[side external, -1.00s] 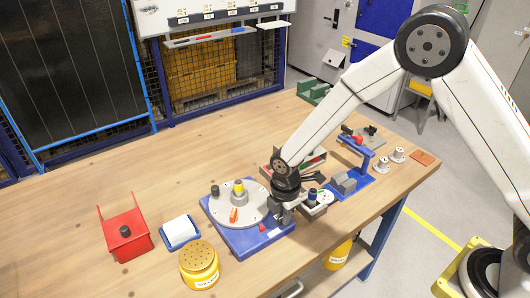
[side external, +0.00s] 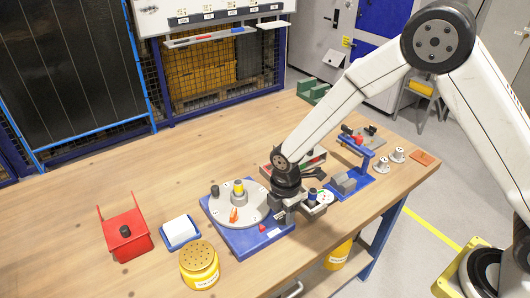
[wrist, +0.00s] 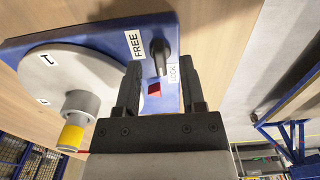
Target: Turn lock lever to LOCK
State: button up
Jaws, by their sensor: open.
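The blue jig base (side external: 246,240) carries a round grey disc (side external: 253,207) with a yellow-topped post. In the wrist view, the black lock lever (wrist: 160,52) stands on the blue base near white FREE (wrist: 135,45) and LOCK (wrist: 173,75) labels. A red marker (wrist: 154,89) sits on the base, closer to my gripper's body. My gripper (wrist: 160,65) is open, with one finger on each side of the lever; whether either touches it I cannot tell. In the side view my gripper (side external: 284,210) is low at the base's right edge and hides the lever.
A red holder (side external: 126,236), a white block in a blue tray (side external: 180,232) and a yellow perforated pot (side external: 199,265) stand left of the jig. A blue fixture (side external: 352,184) and small grey parts are to the right. The table's back left is clear.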

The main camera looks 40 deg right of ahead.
aim_at(284, 216)
jog(key=shift+r, duration=3.35)
jog(key=shift+s+d+r+m, duration=0.15)
jog(key=shift+d+r+m, duration=0.05)
jog(key=shift+d+m, duration=0.2)
jog(key=s+d+r+m+t, duration=0.2)
jog(key=s+d+r+m, duration=0.2)
jog(key=s+d+m, duration=0.8)
jog(key=d+m, duration=0.1)
jog(key=m, duration=0.4)
jog(key=shift+s+t, duration=0.3)
jog(key=shift+s, duration=0.05)
